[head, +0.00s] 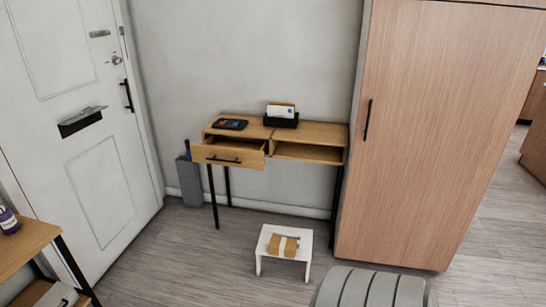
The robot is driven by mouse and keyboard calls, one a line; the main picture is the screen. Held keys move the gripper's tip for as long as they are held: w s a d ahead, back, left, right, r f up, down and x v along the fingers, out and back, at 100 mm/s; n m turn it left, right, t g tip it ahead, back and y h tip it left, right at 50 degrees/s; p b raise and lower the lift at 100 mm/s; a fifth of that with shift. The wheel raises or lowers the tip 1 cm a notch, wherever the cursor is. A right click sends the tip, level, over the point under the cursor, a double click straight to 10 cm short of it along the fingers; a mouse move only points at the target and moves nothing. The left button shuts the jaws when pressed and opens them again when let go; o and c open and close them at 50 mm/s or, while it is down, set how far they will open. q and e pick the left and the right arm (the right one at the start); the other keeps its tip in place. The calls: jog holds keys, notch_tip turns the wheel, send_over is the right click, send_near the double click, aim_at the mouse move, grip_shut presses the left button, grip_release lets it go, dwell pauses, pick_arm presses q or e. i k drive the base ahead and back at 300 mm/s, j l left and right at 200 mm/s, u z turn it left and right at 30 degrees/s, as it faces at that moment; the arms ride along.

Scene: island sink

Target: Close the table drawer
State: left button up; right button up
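The wooden table (323,131) stands against the back wall on thin black legs. Its drawer (228,153), at the left of the table, is pulled partly out and has a dark bar handle (223,160) on its front. To the right of the drawer is an open shelf space (305,153). Neither of my grippers shows in the head view.
A white stool (285,255) with a small brown parcel (283,245) stands on the floor in front of the table. A tall wooden cabinet (430,140) is at the right. A white door (75,130) and a side table (25,245) are at the left. Grey floor lies between.

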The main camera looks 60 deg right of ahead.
aim_at(234, 151)
jog(key=z, duration=1.7)
jog(key=i+j+z, duration=0.1)
jog(key=i+j, duration=0.05)
jog(key=i, duration=0.1)
